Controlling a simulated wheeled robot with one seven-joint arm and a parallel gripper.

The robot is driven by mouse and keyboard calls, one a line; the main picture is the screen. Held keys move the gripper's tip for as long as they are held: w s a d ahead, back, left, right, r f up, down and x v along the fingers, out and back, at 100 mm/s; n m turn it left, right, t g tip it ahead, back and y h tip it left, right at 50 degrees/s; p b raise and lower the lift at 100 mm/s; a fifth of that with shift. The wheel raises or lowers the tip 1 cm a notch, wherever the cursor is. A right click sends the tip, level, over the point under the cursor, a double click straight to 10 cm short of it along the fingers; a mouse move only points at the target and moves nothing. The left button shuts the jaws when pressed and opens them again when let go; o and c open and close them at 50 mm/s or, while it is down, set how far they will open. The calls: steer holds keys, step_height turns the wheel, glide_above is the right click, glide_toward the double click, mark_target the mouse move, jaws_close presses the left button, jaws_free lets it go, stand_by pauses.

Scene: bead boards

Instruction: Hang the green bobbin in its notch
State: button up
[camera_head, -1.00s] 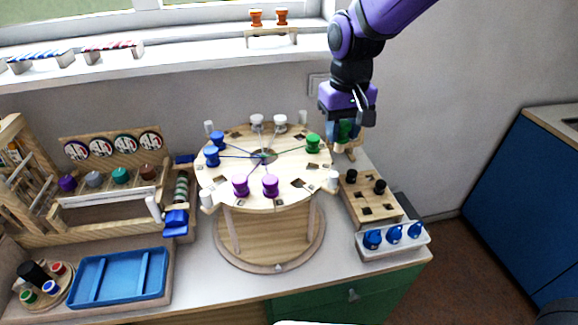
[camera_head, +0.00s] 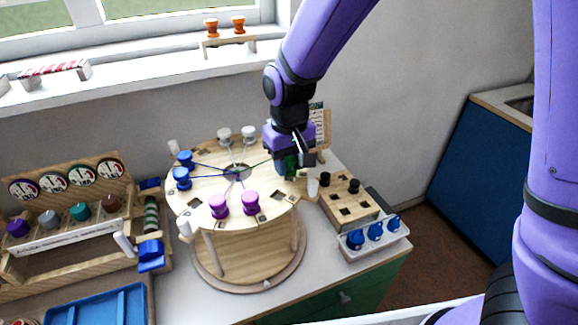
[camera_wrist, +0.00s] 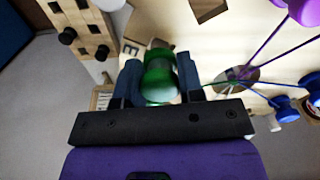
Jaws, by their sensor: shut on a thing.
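A green bobbin (camera_wrist: 160,82) sits between the two fingers of my gripper (camera_wrist: 158,72) in the wrist view, and my gripper is shut on it. In the head view my gripper (camera_head: 290,168) is over the right edge of the round wooden board (camera_head: 215,197), and a bit of green (camera_head: 291,166) shows at its fingers. A green thread runs from there to the board's centre hole (camera_head: 237,172). A dark square notch (camera_wrist: 207,8) in the board is beyond the fingers in the wrist view. My gripper hides this edge, and I cannot tell whether the bobbin touches the board.
Purple bobbins (camera_head: 219,205), blue bobbins (camera_head: 181,177) and white bobbins (camera_head: 224,135) stand around the board. A white peg (camera_head: 312,187) is close beside my gripper. A wooden block with black pegs (camera_head: 347,205) and a white tray of blue items (camera_head: 374,240) are to the right.

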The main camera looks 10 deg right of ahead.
steer(key=shift+f, duration=0.65)
steer(key=o, duration=0.9)
steer(key=shift+f, duration=0.1)
steer(key=shift+o, duration=0.2)
step_height(320, 180, up, 12)
steer(key=shift+r, duration=0.15)
steer(key=shift+d, duration=0.1)
